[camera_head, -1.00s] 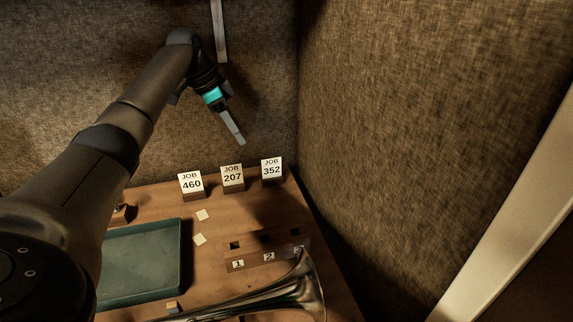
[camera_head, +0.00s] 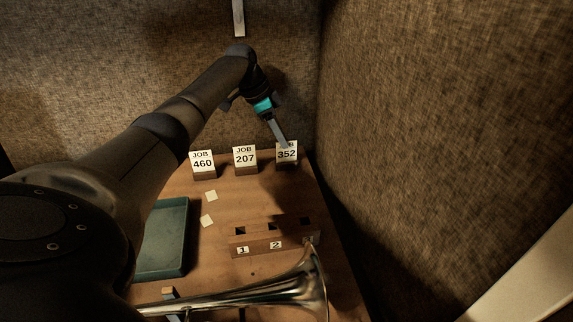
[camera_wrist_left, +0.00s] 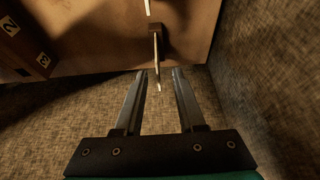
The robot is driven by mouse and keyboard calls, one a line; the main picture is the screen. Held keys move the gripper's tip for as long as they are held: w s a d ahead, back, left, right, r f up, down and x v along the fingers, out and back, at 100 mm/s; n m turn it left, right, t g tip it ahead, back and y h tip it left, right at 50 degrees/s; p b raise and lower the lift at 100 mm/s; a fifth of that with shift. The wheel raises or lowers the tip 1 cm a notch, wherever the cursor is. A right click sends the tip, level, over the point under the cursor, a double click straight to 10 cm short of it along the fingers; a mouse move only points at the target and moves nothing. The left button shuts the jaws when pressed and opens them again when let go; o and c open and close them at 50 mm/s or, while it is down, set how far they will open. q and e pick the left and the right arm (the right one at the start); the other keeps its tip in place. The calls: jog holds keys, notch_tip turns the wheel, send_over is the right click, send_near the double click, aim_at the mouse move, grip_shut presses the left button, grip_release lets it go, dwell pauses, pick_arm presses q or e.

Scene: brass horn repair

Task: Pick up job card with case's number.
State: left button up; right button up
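Three white job cards stand in small wooden holders at the back of the bench: JOB 460 (camera_head: 203,161), JOB 207 (camera_head: 245,157) and JOB 352 (camera_head: 287,155). My left gripper (camera_head: 284,143) is at the top of the 352 card and hides part of its word JOB. In the left wrist view, the left gripper (camera_wrist_left: 158,73) is open, and the 352 card (camera_wrist_left: 157,55) shows edge-on, its top between the fingertips with a gap on each side. No case number is readable. My right gripper is not in view.
Fabric walls (camera_head: 420,130) close in behind and right.

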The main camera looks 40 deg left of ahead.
aim_at(287, 162)
pick_arm(q)
jog(key=x, duration=0.5)
jog(key=shift+s+b, duration=0.2)
jog(key=shift+b, duration=0.2)
grip_shut()
jog(key=shift+r, duration=0.1)
dwell(0.9)
